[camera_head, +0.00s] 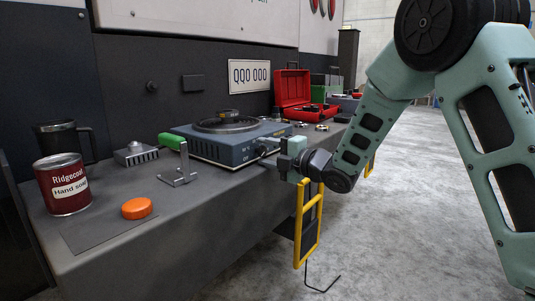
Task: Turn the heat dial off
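A blue-grey heater unit (216,148) with a round black and metal top (225,124) sits on the bench. Small light markings show on its front face. My gripper (268,148) reaches in from the right, with its fingers close against the right part of that front face. The heat dial itself cannot be made out; the fingers appear to cover that spot. Whether the fingers touch or hold the dial, and whether they are open or shut, is too small to tell.
On the grey bench (120,236) are a red hand soap can (62,183), a black mug (66,138), an orange puck (137,208), a metal bracket (180,179), a green-handled tool (171,141) and an open red toolbox (295,97). A yellow frame (300,228) hangs at the bench front.

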